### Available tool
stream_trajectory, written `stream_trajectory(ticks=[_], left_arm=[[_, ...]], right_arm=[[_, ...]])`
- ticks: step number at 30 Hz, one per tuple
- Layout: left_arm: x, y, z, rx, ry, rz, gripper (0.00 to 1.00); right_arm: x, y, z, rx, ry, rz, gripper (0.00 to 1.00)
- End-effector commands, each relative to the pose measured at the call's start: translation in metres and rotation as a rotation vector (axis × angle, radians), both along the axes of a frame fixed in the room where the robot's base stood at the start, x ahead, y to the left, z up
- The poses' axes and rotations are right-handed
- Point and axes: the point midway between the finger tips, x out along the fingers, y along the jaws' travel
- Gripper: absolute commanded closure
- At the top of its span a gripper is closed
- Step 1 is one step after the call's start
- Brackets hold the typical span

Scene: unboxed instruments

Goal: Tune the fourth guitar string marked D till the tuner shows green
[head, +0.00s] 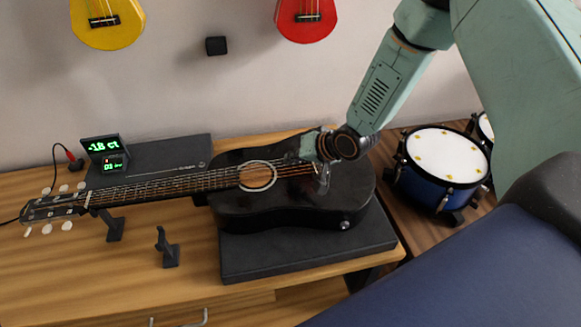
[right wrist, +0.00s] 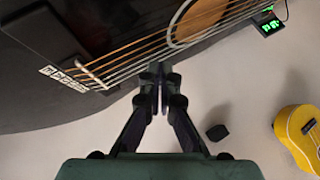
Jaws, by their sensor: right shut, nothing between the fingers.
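The black guitar (head: 290,205) lies on its back, its neck pointing left and its headstock (head: 50,207) with several white tuning pegs at the far left. The tuner (head: 104,147) stands behind the neck and reads about -18 ct in green; a smaller green display sits below it. My right gripper (head: 322,178) is over the guitar body by the bridge. In the right wrist view, the gripper (right wrist: 160,72) is shut and empty, its tips close to the outermost string (right wrist: 135,68); I cannot tell whether they touch. A white label strip (right wrist: 62,79) lies beside the bridge. My left gripper is not in view.
The guitar body rests on a dark block (head: 300,255) on the wooden table (head: 150,285). Small black stands (head: 168,248) are near the neck. A blue drum (head: 440,165) is at right. Yellow (head: 107,20) and red (head: 305,18) ukuleles hang on the wall.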

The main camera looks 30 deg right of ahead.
Motion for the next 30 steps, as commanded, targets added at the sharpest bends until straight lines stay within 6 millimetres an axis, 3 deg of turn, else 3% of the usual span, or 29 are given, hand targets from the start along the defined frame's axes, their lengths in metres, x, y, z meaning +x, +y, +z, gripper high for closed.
stream_trajectory(ticks=[30], left_arm=[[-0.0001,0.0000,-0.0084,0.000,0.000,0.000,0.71]], right_arm=[[-0.0008,-0.0003,-0.0117,0.000,0.000,0.000,1.00]])
